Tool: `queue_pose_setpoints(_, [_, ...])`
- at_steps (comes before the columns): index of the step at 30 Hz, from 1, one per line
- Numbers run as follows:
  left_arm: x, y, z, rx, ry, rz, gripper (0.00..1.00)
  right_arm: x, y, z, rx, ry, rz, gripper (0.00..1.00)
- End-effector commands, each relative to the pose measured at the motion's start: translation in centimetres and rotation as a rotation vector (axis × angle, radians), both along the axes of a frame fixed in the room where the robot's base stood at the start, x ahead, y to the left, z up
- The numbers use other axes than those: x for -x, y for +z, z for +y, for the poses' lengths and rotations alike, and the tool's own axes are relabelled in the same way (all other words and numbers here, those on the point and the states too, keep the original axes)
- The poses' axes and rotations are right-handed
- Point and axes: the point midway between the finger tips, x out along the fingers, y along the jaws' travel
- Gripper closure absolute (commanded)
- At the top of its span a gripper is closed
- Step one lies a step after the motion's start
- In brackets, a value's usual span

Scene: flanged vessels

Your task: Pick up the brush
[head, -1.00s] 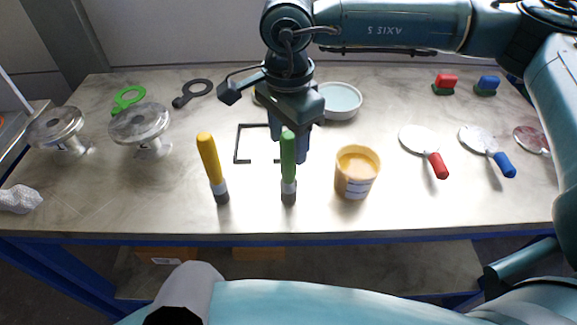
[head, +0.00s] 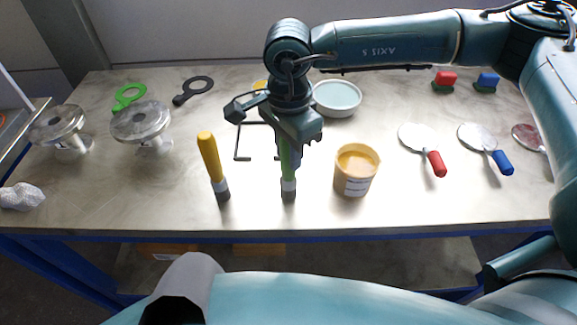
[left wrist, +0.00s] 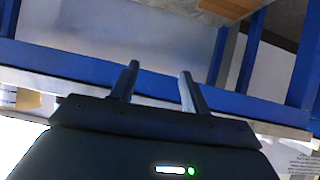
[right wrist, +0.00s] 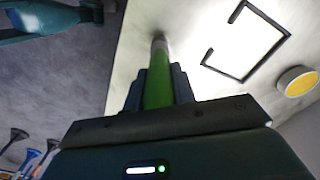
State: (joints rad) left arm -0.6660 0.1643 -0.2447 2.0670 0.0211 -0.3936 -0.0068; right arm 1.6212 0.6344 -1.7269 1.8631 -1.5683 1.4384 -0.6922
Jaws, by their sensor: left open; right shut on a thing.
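A green-handled brush (head: 288,181) stands upright, bristles down, near the front edge of the table. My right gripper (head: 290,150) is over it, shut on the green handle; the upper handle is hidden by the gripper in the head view. In the right wrist view the green handle (right wrist: 158,85) lies between the two fingers. A yellow-handled brush (head: 212,165) stands just left of it. My left gripper (left wrist: 157,85) is open and empty in the left wrist view, facing the blue table frame; it does not show in the head view.
A tub of yellow paste (head: 355,171) stands right of the green brush. A black square frame (head: 240,142) lies behind. Two flanged vessels (head: 142,122) (head: 62,128) stand at left. Round tools with red (head: 436,163) and blue (head: 502,162) handles lie at right. A white dish (head: 337,98) is behind.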

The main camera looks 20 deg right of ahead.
Motion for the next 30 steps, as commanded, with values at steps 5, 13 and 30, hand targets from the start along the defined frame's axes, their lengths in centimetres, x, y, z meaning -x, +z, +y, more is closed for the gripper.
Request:
queue_pose_setpoints(5, [0.0,0.0,0.0,-0.001,-0.001,-0.001,0.53,0.0,0.0,0.0,0.0,0.0,-0.001,0.97])
queue_pose_setpoints(13, [0.0,-0.1,0.0,0.0,-0.002,-0.002,0.53,-0.1,0.8,0.0,-0.001,0.0,-0.002,0.97])
queue_pose_setpoints(30, [-0.4,0.1,-0.5,0.011,-0.017,-0.033,0.53,0.0,9.8,0.0,0.0,0.001,0.0,0.97])
